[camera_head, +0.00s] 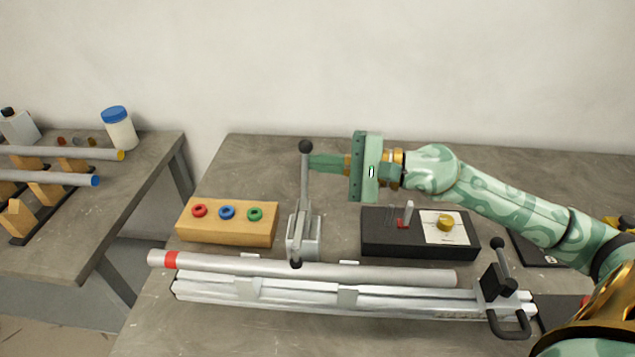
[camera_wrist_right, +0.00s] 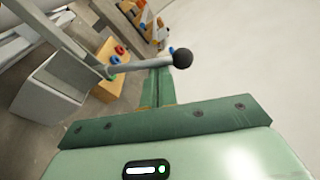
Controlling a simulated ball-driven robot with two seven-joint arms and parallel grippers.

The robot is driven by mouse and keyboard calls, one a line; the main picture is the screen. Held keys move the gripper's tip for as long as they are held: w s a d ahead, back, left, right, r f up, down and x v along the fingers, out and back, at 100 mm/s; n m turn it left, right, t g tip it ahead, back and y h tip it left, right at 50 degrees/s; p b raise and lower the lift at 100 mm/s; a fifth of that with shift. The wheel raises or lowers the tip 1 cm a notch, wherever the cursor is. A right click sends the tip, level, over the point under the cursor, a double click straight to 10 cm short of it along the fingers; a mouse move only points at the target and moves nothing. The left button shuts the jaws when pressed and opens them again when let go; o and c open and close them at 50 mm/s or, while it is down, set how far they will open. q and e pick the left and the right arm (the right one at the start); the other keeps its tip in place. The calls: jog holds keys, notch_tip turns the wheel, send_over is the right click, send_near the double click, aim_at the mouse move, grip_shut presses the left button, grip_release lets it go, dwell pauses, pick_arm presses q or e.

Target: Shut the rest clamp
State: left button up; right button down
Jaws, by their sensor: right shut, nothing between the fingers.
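The clamp (camera_head: 303,235) is a grey block behind the long rail, with a tall lever (camera_head: 305,190) standing nearly upright, a black ball on top. A black tip at its front is close to the tube (camera_head: 330,271). My right gripper (camera_head: 313,162) reaches in from the right; its shut, empty fingers are beside the lever, just below the ball. In the right wrist view the lever (camera_wrist_right: 145,67) crosses at the fingertips (camera_wrist_right: 158,75); I cannot tell whether they touch. My left gripper is not in view.
A second clamp (camera_head: 497,285) with a black handle stands at the rail's (camera_head: 300,296) right end. A wooden block with coloured rings (camera_head: 228,226) is left of the lever. A black panel with a yellow knob (camera_head: 445,223) lies below my right arm.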

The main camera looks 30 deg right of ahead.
jog(key=n, duration=0.1)
jog(key=s+a+n+b, duration=0.1)
jog(key=n, duration=0.1)
jog(key=shift+s+a+r, duration=0.1)
jog(key=shift+s+r, duration=0.15)
jog(key=shift+r, duration=0.15)
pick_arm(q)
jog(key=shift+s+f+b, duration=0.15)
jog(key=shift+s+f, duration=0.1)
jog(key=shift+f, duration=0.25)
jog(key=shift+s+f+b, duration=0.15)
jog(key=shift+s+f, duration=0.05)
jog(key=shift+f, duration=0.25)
pick_arm(e)
jog(key=shift+s+a+r, duration=0.2)
jog(key=shift+s+a, duration=0.1)
jog(key=shift+s, duration=0.15)
